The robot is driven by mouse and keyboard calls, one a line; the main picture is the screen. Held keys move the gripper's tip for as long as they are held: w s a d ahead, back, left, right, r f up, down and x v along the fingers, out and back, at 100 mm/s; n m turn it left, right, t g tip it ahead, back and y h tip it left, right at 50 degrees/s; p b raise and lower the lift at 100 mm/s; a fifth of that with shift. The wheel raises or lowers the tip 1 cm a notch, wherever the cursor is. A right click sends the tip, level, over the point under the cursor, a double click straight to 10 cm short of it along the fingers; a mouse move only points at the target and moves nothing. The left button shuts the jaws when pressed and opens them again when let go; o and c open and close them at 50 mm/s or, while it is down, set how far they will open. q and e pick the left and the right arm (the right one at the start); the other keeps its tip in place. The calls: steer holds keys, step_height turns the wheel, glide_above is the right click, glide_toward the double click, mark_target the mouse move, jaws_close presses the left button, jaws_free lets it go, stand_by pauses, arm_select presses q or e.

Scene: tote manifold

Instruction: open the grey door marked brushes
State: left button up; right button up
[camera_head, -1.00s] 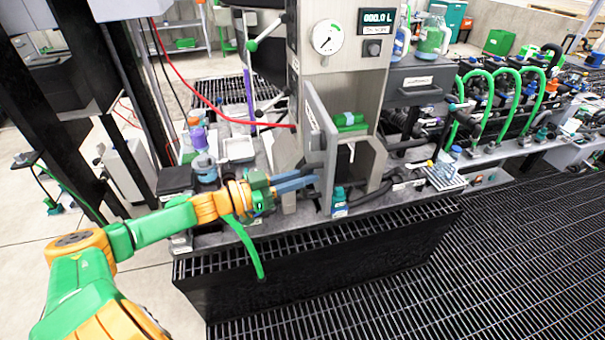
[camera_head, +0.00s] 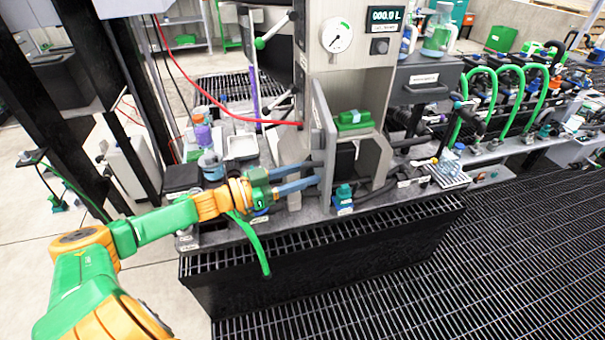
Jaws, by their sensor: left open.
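A grey door panel (camera_head: 323,125) stands swung out from the metal cabinet, seen nearly edge-on. I cannot read any marking on it. A dark opening (camera_head: 346,160) shows to its right. A green item (camera_head: 352,121) sits above that opening. My left gripper (camera_head: 318,174) reaches in from the left, its two blue fingers apart. Its fingertips end at the left side of the door's lower part; I cannot tell whether they touch it. Nothing shows between the fingers. My right gripper is not in view.
A pressure gauge (camera_head: 336,37) and a display (camera_head: 385,16) sit on the cabinet. Bottles (camera_head: 202,132) and a white tray (camera_head: 241,147) stand on the bench at left. A small blue-green item (camera_head: 343,195) stands below the opening. Green hoses (camera_head: 482,100) are at right.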

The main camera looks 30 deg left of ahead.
arm_select(q)
steer(key=p+v, duration=0.2)
steer(key=v, duration=0.5)
stand_by(0.4)
steer(key=shift+a, duration=0.1)
